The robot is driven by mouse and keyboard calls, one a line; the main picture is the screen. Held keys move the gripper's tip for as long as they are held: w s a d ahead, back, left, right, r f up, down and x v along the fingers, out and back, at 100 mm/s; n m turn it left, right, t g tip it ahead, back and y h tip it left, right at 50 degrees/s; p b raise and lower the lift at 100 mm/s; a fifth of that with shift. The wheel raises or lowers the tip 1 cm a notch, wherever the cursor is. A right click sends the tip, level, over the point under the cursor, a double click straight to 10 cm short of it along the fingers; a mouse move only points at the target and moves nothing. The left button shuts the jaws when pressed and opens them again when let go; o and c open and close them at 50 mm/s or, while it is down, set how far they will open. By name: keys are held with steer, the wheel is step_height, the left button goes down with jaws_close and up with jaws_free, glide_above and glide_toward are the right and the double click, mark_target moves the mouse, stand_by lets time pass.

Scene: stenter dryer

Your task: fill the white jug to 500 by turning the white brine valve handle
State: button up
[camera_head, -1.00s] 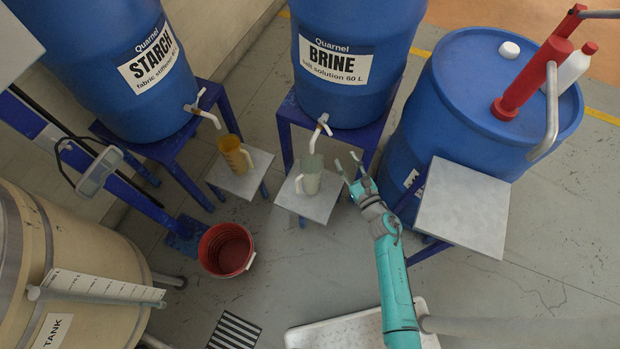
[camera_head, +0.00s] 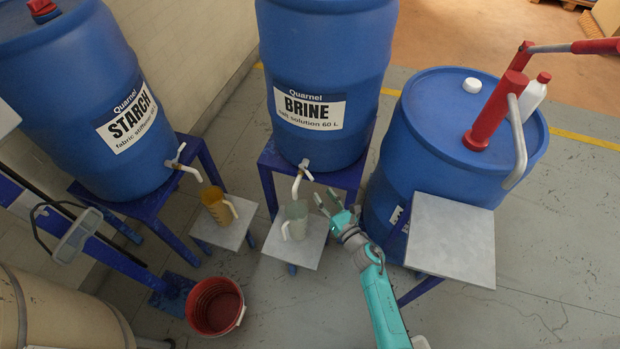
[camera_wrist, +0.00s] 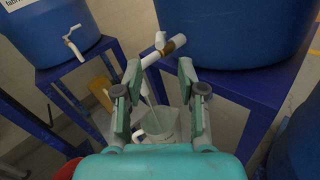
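The white-grey jug (camera_head: 296,216) stands upright on a small pale stand under the brine spout (camera_head: 296,188). The white brine valve handle (camera_head: 306,168) sits on the tap at the foot of the brine barrel (camera_head: 330,70). In the wrist view the handle (camera_wrist: 160,41) is beyond my fingertips and the jug (camera_wrist: 158,124) shows between the fingers. A thin pale streak runs from the spout toward the jug, probably liquid. The level and scale cannot be read. My gripper (camera_head: 328,202) is open and empty, right of the jug and spout; it also shows in the wrist view (camera_wrist: 160,82).
A starch barrel (camera_head: 75,90) with its own tap and an amber jug (camera_head: 218,207) stand to the left. A red bucket (camera_head: 216,306) is on the floor. At right are a blue drum with a red pump (camera_head: 497,113) and a grey platform (camera_head: 452,240).

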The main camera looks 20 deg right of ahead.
mark_target(311, 176)
steer(key=x, duration=0.9)
steer(key=shift+w, duration=0.1)
steer(key=shift+c, duration=0.2)
jaws_close()
